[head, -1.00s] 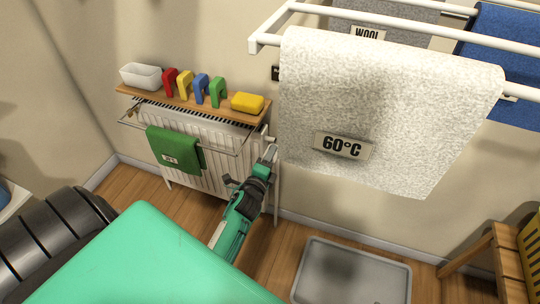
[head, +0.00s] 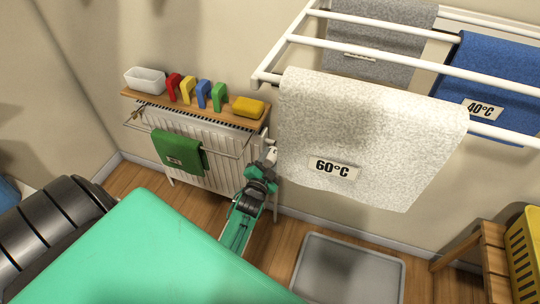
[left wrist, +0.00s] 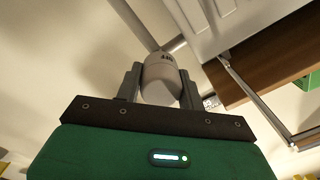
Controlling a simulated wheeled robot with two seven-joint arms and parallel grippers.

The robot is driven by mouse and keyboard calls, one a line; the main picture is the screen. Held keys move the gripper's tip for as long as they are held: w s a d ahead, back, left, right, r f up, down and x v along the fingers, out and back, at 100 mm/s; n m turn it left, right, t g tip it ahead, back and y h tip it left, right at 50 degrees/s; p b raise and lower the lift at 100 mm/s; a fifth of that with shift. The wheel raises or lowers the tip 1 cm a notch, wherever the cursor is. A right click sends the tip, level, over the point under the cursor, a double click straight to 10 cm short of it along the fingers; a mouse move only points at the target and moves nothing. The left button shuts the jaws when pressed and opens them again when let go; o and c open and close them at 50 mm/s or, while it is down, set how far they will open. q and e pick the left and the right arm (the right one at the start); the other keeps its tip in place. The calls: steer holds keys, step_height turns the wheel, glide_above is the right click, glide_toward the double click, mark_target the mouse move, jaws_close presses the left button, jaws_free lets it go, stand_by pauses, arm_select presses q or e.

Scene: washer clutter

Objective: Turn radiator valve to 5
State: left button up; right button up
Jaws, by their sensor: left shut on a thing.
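The white radiator (head: 215,148) stands against the wall at the left in the head view. Its valve knob is a small pale cylinder (left wrist: 160,76), seen between the two fingers of my left gripper in the left wrist view. Dark marks show on the knob, too small to read. My left gripper (head: 268,156) is at the radiator's right end and shut on the valve knob; its fingers (left wrist: 159,88) lie on either side of it. In the head view the gripper hides most of the knob. My right gripper is not in view.
A wooden shelf (head: 216,113) above the radiator holds a white tub, coloured pieces and a yellow sponge (head: 248,107). A green cloth (head: 178,152) hangs in front. The white 60°C towel (head: 365,130) hangs close to the right. A grey tray (head: 345,275) lies on the floor.

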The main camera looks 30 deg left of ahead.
arm_select(q)
steer(key=n+p, duration=0.3)
steer(key=n, duration=0.2)
steer(key=shift+r+n, duration=0.1)
steer(key=shift+n, duration=0.2)
steer(key=n+p, duration=0.2)
steer(key=n, duration=0.3)
steer(key=shift+n+p, duration=0.3)
steer(key=shift+p, duration=0.05)
steer(key=n+p, duration=0.1)
steer(key=n, duration=1)
steer(key=shift+f+g+h, duration=0.2)
steer(key=shift+g+h, duration=0.1)
steer(key=shift+n+b, duration=0.3)
steer(key=shift+n, duration=0.9)
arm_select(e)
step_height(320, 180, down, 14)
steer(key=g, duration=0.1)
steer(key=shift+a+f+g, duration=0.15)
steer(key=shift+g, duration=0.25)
arm_select(q)
steer(key=shift+r, duration=0.1)
